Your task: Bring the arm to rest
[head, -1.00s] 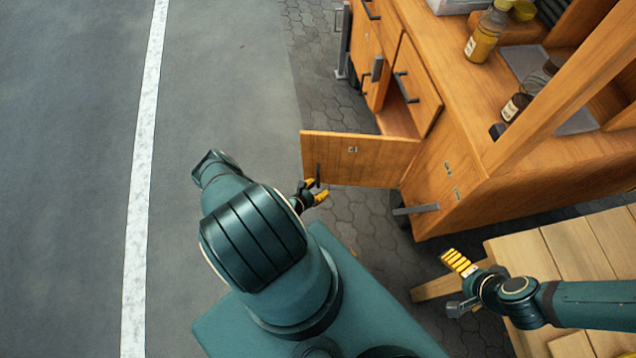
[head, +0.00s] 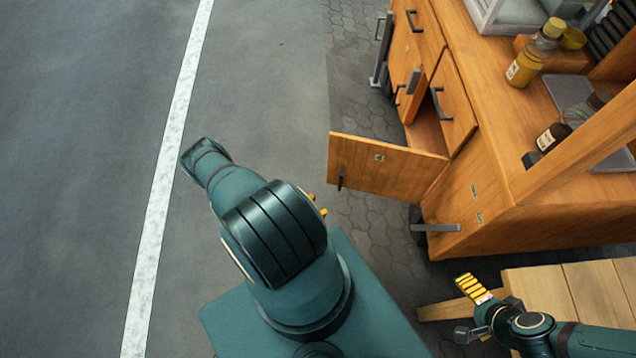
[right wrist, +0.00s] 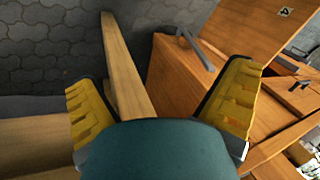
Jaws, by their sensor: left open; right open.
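My left arm reaches up from the lower middle of the head view. Only the yellow tips of my left gripper (head: 318,204) show past its edge; the rest is hidden behind the arm. They are apart from the open cabinet door (head: 385,168) and its black handle. My right gripper (head: 472,308) is at the lower right, beside the wooden bench, open and empty. In the right wrist view its two yellow fingers (right wrist: 160,105) stand wide apart, with a teal part of mine between them.
The wooden cabinet (head: 480,200) stands at the right with its door swung open. Bottles, including a yellow one (head: 535,55), stand on its top. A slatted wooden bench (head: 590,290) is below it. Open pavement (head: 90,120) lies to the left.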

